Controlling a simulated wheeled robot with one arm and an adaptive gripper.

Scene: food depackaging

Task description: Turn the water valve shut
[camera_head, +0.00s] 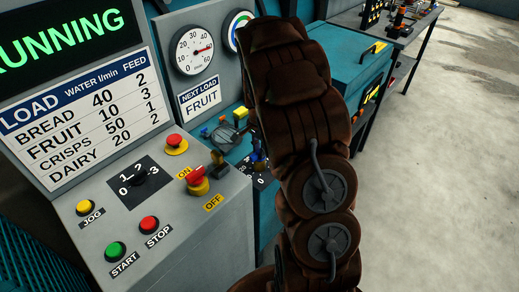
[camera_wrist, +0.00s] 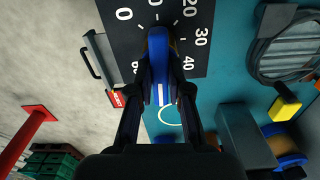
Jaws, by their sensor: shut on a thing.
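In the wrist view the water valve's blue handle (camera_wrist: 159,52) stands in front of a black scale plate (camera_wrist: 122,42) with white numbers such as 0, 20, 30 and 40. The handle lies roughly upright in that picture and covers part of the scale, so its exact setting is hard to read. My gripper (camera_wrist: 162,92) has its two dark fingers closed on the handle from both sides. In the head view my brown-covered arm hides most of the valve and the gripper. Only small blue parts and a piece of the scale plate (camera_head: 262,178) show beside it.
A gauge (camera_head: 194,50) has its needle toward the right. A display (camera_head: 65,35) reads RUNNING; a card (camera_head: 200,97) reads NEXT LOAD FRUIT. The control panel (camera_head: 215,228) with several buttons stands left of my arm. A teal cabinet (camera_head: 340,60) is behind; open floor (camera_head: 460,150) lies right.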

